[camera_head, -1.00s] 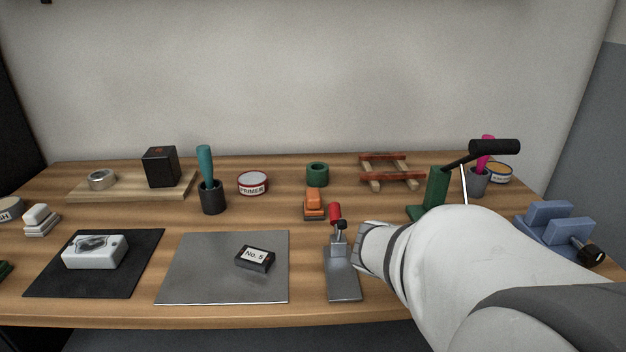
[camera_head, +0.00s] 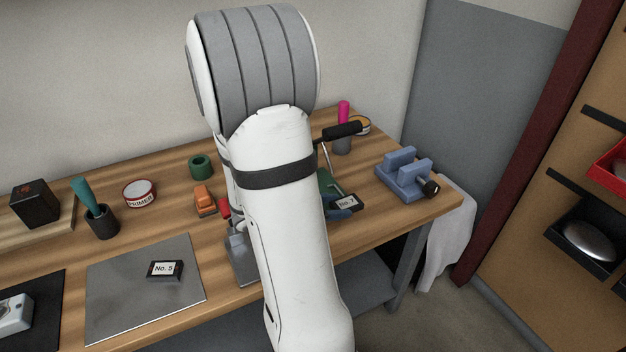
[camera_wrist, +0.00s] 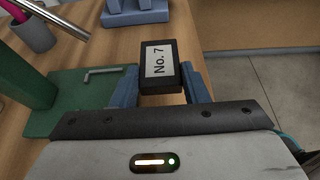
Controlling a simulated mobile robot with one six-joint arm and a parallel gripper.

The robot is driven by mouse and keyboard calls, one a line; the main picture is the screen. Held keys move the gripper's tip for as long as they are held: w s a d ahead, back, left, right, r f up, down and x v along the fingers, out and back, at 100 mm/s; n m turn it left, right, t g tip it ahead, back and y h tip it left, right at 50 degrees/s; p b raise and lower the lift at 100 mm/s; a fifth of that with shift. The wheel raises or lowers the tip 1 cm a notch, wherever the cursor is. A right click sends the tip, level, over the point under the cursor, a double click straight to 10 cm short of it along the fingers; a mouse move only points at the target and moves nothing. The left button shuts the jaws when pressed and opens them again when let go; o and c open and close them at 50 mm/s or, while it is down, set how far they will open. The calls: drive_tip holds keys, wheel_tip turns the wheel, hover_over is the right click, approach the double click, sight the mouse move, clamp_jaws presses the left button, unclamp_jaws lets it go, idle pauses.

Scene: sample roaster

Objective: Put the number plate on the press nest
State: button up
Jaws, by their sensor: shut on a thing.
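A black block with a white "No. 7" label (camera_head: 347,203) is the number plate in my gripper (camera_head: 341,207). In the wrist view the plate (camera_wrist: 159,62) sits between the two blue fingers (camera_wrist: 160,88), which are shut on its sides, label towards the camera. The green press (camera_head: 325,183) is largely behind my arm; its black lever handle (camera_head: 342,131) shows. In the wrist view its green base (camera_wrist: 80,100) lies left of the plate, with a small grey L-shaped bar (camera_wrist: 103,73) on it. The plate is beside the base, apart from the bar. Its height over the bench is unclear.
Another black block, "No. 5" (camera_head: 164,270), lies on the grey mat (camera_head: 120,312). A blue vise (camera_head: 405,178) stands right of the press. A dark cup with a pink-handled tool (camera_head: 343,140) stands behind. The bench's front edge is close to the plate.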

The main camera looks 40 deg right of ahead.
drive_tip(key=w+d, duration=0.1)
drive_tip(key=w, duration=0.4)
drive_tip(key=w+d, duration=0.1)
drive_tip(key=w, duration=0.2)
drive_tip(key=shift+w+d+f, duration=0.1)
drive_tip(key=shift+d+f, duration=0.05)
drive_tip(key=shift+d, duration=0.15)
drive_tip(key=shift+w+f+b, duration=0.15)
drive_tip(key=shift+b, duration=0.2)
wheel_tip(320, 180, down, 3)
drive_tip(key=shift+f+b, duration=0.1)
drive_tip(key=shift+b, duration=0.45)
drive_tip(key=shift+c, duration=0.6)
drive_tip(key=o, duration=1.3)
drive_tip(key=p+v, duration=0.1)
drive_tip(key=v, duration=0.6)
drive_tip(key=shift+a+p, duration=0.25)
drive_tip(key=shift+p, duration=0.1)
